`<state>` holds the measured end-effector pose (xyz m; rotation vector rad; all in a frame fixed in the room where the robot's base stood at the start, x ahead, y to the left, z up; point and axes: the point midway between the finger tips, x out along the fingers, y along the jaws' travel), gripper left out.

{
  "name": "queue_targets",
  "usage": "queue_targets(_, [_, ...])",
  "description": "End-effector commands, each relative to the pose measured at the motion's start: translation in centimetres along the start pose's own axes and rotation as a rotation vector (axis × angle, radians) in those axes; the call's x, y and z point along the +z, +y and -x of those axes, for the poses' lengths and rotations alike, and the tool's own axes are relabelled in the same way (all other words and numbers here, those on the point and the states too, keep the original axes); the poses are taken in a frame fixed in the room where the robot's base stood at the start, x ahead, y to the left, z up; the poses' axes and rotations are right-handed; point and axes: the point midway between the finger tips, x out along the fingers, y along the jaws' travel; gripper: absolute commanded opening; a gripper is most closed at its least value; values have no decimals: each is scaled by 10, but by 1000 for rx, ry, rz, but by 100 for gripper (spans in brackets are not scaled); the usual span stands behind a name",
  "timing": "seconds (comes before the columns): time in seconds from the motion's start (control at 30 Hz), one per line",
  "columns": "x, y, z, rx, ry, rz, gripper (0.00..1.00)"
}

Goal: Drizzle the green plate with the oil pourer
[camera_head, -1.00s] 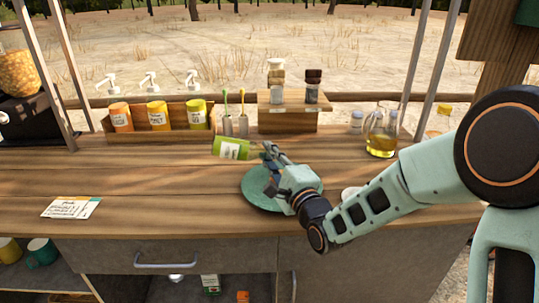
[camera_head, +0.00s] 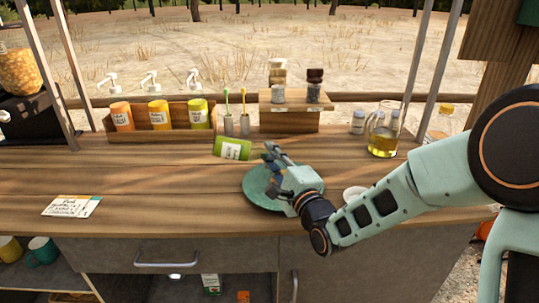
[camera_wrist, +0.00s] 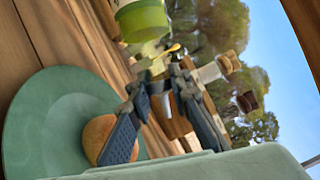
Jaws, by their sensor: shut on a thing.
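The green plate (camera_head: 256,188) lies on the wooden counter near its front edge, partly hidden by my gripper in the head view. The wrist view shows the plate (camera_wrist: 35,130) with a round brown bun (camera_wrist: 98,138) on it, partly behind a finger. My gripper (camera_head: 270,152) is above the plate, shut on the oil pourer (camera_head: 232,150), a bottle with a green label. The pourer is held tipped well over, its body out to the left. In the wrist view its green body (camera_wrist: 143,20) is at the top, beyond the fingers (camera_wrist: 160,80). No oil stream is clearly visible.
A wooden rack with orange, yellow and green pump bottles (camera_head: 158,114) stands behind at left. A small shelf (camera_head: 290,101) carries shakers. A glass jug (camera_head: 383,142) stands at right. A card (camera_head: 71,206) lies at front left. The counter's left middle is clear.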

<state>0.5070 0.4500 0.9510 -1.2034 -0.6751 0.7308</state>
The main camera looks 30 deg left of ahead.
Motion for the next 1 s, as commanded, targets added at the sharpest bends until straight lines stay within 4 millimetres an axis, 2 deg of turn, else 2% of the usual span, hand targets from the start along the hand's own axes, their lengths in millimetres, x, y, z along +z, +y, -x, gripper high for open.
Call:
queue_targets(0.47, [-10, -3, -5, -3, 0, 0, 0])
queue_targets(1.0, [-2, -1, -8, -3, 0, -1, 0])
